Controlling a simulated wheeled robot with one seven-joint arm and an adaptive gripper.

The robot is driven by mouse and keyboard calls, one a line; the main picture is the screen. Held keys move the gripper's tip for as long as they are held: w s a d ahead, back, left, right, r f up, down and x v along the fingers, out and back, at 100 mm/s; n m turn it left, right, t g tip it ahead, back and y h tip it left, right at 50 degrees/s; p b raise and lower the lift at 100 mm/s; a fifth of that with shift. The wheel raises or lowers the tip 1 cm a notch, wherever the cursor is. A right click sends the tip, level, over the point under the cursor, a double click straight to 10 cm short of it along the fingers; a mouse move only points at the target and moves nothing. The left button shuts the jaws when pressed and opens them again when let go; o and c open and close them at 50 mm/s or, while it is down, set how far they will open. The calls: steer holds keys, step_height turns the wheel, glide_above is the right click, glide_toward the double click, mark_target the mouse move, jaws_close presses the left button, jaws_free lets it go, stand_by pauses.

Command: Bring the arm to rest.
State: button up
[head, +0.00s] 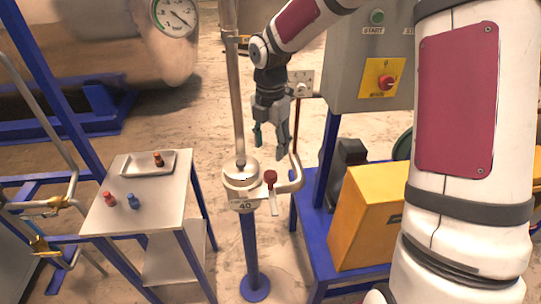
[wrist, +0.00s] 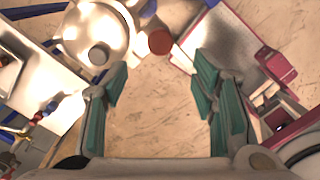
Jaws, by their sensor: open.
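My gripper (head: 269,140) hangs from my arm with its fingers pointing down, just above and right of the round steel fitting (head: 241,177) on the blue post. In the wrist view my gripper (wrist: 160,100) has its two teal-padded fingers wide apart, with only floor between them. The red-knobbed handle (head: 270,178) on the fitting lies below the fingers; its red knob shows in the wrist view (wrist: 160,41) beyond the fingertips, apart from them. My gripper holds nothing.
A small steel table (head: 150,220) at left carries a tray (head: 133,168), an orange-brown piece (head: 158,160), a red piece (head: 109,198) and a blue piece (head: 133,201). A grey control box (head: 350,80) and a yellow box (head: 365,220) stand at right. A vertical pipe (head: 235,100) rises close beside my gripper.

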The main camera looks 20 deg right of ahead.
steer(key=shift+r, duration=0.4)
steer(key=s+r+m+t+h, duration=0.2)
steer(key=s+r+m, duration=0.8)
steer(key=r+m, duration=0.1)
steer(key=s+r+m+t+y+b, duration=0.2)
steer(key=s+r+m+t, duration=0.1)
steer(key=s+m, duration=1)
steer(key=shift+s+r+m+t, duration=0.3)
steer(key=shift+s+r+m, duration=0.05)
steer(key=shift+r+m, duration=0.15)
